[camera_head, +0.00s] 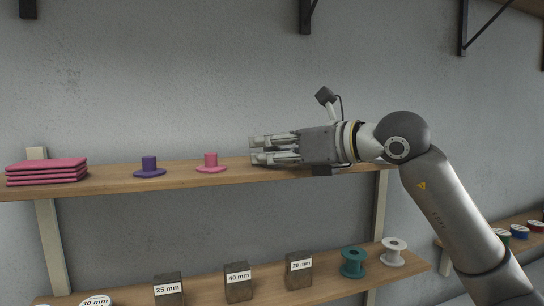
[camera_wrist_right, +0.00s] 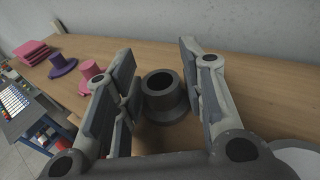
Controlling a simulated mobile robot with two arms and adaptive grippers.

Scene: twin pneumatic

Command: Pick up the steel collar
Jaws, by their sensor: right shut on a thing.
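The steel collar (camera_wrist_right: 159,84) is a dark grey flanged ring that stands upright on the wooden upper shelf in the right wrist view. My right gripper (camera_head: 257,149) reaches in from the right, low over the upper shelf (camera_head: 110,184). In the right wrist view its fingers (camera_wrist_right: 157,72) stand on both sides of the collar, and the gripper is shut on it. In the head view the gripper hides the collar. I cannot see the collar lifted off the shelf. My left gripper is not in view.
A pink collar (camera_head: 211,163), a purple collar (camera_head: 149,168) and a stack of pink cloths (camera_head: 47,170) are left of the gripper on the same shelf. The lower shelf holds labelled dark blocks (camera_head: 238,284), a teal spool (camera_head: 354,262) and a white spool (camera_head: 394,252). A grey wall stands behind.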

